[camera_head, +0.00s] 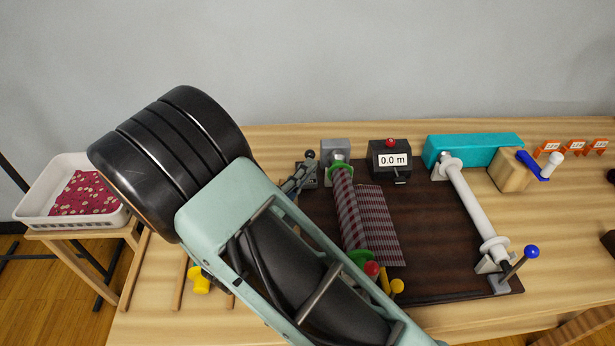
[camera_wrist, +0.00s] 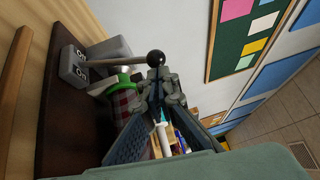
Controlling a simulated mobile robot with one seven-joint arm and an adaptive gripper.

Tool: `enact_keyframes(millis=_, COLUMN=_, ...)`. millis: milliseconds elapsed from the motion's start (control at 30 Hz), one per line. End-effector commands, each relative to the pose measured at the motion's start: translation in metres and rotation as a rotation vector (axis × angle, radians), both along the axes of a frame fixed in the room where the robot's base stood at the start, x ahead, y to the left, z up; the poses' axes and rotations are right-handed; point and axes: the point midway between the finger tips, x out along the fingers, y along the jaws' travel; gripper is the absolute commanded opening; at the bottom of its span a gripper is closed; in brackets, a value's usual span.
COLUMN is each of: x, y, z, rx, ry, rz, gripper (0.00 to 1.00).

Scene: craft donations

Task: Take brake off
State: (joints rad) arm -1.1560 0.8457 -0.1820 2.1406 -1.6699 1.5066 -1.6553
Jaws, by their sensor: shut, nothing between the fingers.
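A grey box carries a lever with a black ball knob (camera_head: 309,155) at the back left of the dark board; I take it for the brake, though no label is readable. My arm hides part of the board's left side.
A roll of checked fabric (camera_head: 345,205) with green ends lies beside the lever. A black counter reads 0.0 m (camera_head: 391,159). A white roller (camera_head: 469,203) with a blue-knobbed lever (camera_head: 531,252) stands right. Red (camera_head: 372,268) and yellow (camera_head: 397,286) knobs sit in front.

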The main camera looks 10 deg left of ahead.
Motion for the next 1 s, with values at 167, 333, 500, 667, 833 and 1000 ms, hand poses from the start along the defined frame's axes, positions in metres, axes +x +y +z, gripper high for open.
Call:
enact_keyframes(millis=167, x=0.0002, y=0.0001, z=0.0000, rx=-0.001, ry=0.000, rz=0.000, gripper=0.00)
enact_keyframes(millis=333, x=0.0001, y=0.0001, z=0.0006, rx=0.000, ry=0.001, rz=0.000, gripper=0.00)
enact_keyframes(millis=500, x=0.0020, y=0.0004, z=0.0050, rx=-0.004, ry=0.018, rz=0.000, gripper=0.00)
enact_keyframes(millis=667, x=0.0046, y=0.0011, z=0.0056, rx=-0.010, ry=0.044, rz=0.000, gripper=0.00)
enact_keyframes(millis=833, x=0.0064, y=0.0013, z=0.0071, rx=-0.012, ry=0.058, rz=0.000, gripper=0.00)
enact_keyframes(millis=1000, x=0.0088, y=0.0018, z=0.0092, rx=-0.016, ry=0.079, rz=-0.001, gripper=0.00)
